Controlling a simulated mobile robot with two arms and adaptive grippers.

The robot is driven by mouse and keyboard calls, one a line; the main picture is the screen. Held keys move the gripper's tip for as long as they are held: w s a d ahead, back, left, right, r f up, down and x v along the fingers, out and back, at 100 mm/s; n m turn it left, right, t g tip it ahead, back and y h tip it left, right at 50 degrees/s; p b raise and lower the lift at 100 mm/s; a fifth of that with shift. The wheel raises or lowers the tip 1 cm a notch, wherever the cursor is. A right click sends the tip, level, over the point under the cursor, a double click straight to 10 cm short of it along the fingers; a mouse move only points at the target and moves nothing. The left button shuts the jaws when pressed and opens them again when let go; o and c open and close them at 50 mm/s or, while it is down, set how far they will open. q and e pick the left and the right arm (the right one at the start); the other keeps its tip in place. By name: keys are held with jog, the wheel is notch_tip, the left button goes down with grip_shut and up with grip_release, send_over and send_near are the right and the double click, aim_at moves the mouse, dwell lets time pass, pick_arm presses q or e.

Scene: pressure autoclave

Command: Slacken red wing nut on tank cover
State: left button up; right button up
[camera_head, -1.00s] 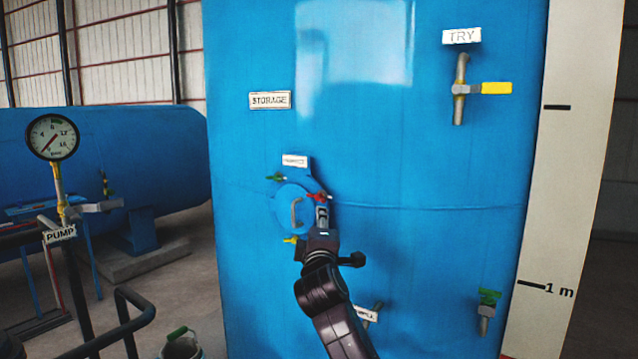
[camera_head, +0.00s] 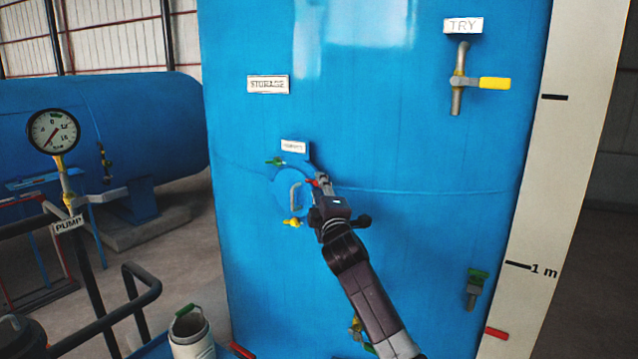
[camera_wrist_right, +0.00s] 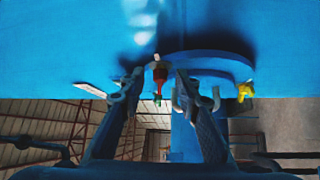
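The round blue cover (camera_head: 284,190) with a curved handle is on the blue tank's front. The red wing nut (camera_head: 313,182) is at the cover's right edge, partly hidden by my right gripper (camera_head: 321,187). In the wrist view the red wing nut (camera_wrist_right: 160,75) shows between the two fingertips of my right gripper (camera_wrist_right: 158,78). The fingers are apart, with a gap visible on each side of it. A green wing nut (camera_head: 275,161) is at the cover's upper left and a yellow one (camera_head: 292,222) at its bottom. My left gripper is not in view.
A TRY pipe with a yellow lever (camera_head: 494,84) and a green-handled tap (camera_head: 477,277) are on the tank to the right. A pressure gauge (camera_head: 54,131), black railing (camera_head: 140,300) and a bucket (camera_head: 191,333) stand to the left.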

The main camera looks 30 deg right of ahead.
jog(key=shift+w+d, duration=0.2)
jog(key=shift+w, duration=0.1)
grip_shut()
jog(key=m+h+b, duration=0.1)
jog(key=b, duration=0.4)
jog(key=f+m+t+b, duration=0.1)
jog(key=m+b, duration=0.1)
jog(key=b, duration=0.3)
jog(key=shift+a+h+b, duration=0.1)
jog(key=shift+h+b, duration=0.3)
jog(key=shift+w+r+m+t+b, duration=0.1)
jog(key=shift+r+m+t+b, duration=0.2)
jog(key=shift+b, duration=0.3)
grip_release()
